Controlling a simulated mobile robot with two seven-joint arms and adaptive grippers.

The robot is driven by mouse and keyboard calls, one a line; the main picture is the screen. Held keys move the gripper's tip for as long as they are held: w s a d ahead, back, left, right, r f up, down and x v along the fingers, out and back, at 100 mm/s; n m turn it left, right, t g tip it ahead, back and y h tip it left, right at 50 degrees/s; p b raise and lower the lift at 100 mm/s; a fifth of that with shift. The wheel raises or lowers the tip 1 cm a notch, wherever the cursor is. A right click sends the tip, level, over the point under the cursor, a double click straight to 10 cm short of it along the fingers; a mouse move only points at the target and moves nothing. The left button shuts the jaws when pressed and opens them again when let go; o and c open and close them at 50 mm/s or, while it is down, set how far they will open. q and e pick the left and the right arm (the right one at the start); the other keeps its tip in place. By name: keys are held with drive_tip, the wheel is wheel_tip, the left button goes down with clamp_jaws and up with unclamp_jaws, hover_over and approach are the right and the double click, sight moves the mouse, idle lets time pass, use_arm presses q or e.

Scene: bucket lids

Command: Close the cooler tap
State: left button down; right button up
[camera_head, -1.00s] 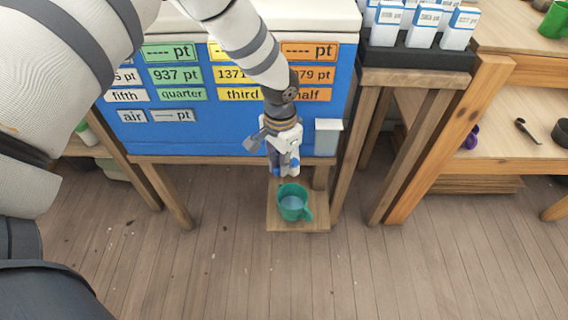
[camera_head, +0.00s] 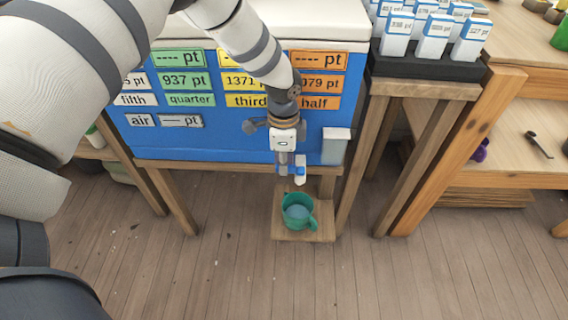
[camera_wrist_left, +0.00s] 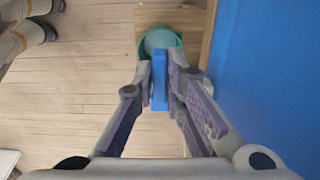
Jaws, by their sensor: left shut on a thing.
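The blue cooler (camera_head: 230,143) stands on a wooden stand, its front facing me. My left gripper (camera_head: 291,168) is low at the cooler's front, its fingers pointing down. In the left wrist view the fingers (camera_wrist_left: 161,82) are shut on the narrow blue tap handle (camera_wrist_left: 160,92). The gripper hides most of the tap in the head view. A green mug (camera_head: 298,214) stands upright on a small wooden shelf (camera_head: 305,236) below the tap. It holds pale bluish liquid. The mug's rim also shows beyond the fingers in the left wrist view (camera_wrist_left: 161,34). My right gripper is out of view.
Labels cover the cooler's front, some reading pt amounts. A grey box (camera_head: 335,146) sits on the front, right of my gripper. A black rack (camera_head: 430,66) of white-and-blue cartons stands at right. A wooden table (camera_head: 520,150) is farther right. The floor in front is clear.

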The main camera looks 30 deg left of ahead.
use_arm(q)
drive_tip(key=c, duration=1.6)
unclamp_jaws()
drive_tip(key=shift+c, duration=0.2)
wheel_tip(320, 180, up, 12)
